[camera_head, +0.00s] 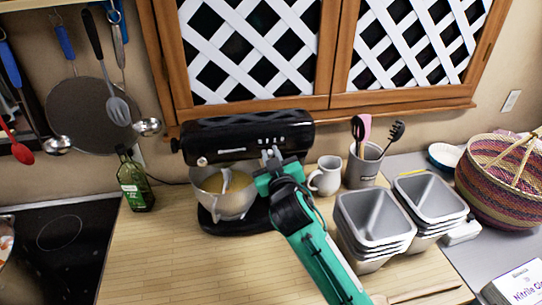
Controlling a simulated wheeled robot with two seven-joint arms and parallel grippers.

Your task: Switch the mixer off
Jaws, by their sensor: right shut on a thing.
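The black stand mixer (245,138) stands at the back of the wooden counter, with its metal bowl (226,204) under the head and a pale beater and yellowish contents in the bowl. My right gripper (272,163) is at the lower right part of the mixer head, its arm reaching in from below. Its fingers look closed at the mixer's front, but what lies between them is too small to tell. The gripper and arm hide part of the mixer's column and base. My left gripper is not in view.
A green bottle (134,182) stands left of the mixer, near the cooktop (60,235). A white jug (325,177), a utensil crock (363,164) and stacked metal tins (375,228) stand to the right. The counter front left of my arm is clear.

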